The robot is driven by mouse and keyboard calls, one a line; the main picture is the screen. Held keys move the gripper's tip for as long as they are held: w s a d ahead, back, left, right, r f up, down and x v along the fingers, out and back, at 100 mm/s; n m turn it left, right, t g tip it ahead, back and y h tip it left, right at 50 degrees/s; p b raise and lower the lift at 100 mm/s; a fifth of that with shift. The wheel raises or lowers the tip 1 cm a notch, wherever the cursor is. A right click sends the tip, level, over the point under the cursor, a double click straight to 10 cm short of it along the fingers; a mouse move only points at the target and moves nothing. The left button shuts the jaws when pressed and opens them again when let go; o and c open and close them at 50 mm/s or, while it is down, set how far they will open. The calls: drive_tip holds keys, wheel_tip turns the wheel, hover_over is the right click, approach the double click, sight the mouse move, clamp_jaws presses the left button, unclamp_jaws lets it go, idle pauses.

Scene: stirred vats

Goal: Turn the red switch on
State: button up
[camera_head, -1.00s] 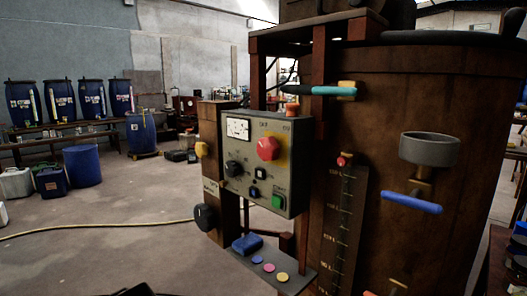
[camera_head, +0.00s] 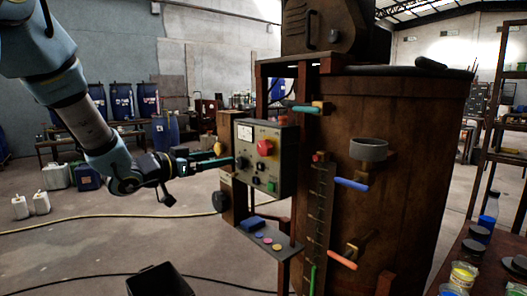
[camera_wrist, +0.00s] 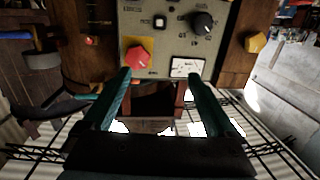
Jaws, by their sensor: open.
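The red switch (camera_head: 265,147) is a round red knob on a yellow plate on the front of a grey control panel (camera_head: 279,172). The wrist view, which is upside down, shows the red switch (camera_wrist: 137,57) close to the tip of one teal finger. My gripper (camera_head: 230,160) comes from the left in the head view, its teal fingers pointing at the panel's left part. In the wrist view my gripper (camera_wrist: 160,78) is open, its fingers apart with nothing between them. I cannot tell whether a fingertip touches the panel.
The panel also carries a white meter (camera_head: 245,133), a black knob (camera_wrist: 203,23) and a green button (camera_head: 271,186). A shelf (camera_head: 283,250) with a blue block and coloured discs juts out below. A large brown vat (camera_head: 385,120) with coloured handles stands right.

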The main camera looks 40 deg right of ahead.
sight(262, 149)
drive_tip(key=s+d+p, duration=0.1)
drive_tip(key=d, duration=0.2)
drive_tip(key=s+d+r+g+p, duration=0.1)
drive_tip(key=d, duration=0.3)
drive_tip(key=s+d+m+g+p, duration=0.1)
drive_tip(key=d, duration=0.2)
drive_tip(key=shift+s+d+r+h+p, duration=0.2)
drive_tip(key=shift+s+h+p, duration=0.1)
drive_tip(key=shift+s, duration=0.1)
drive_tip(key=shift+d+f, duration=0.15)
drive_tip(key=shift+d, duration=0.5)
drive_tip(key=shift+c, duration=0.4)
drive_tip(key=c, duration=1.3)
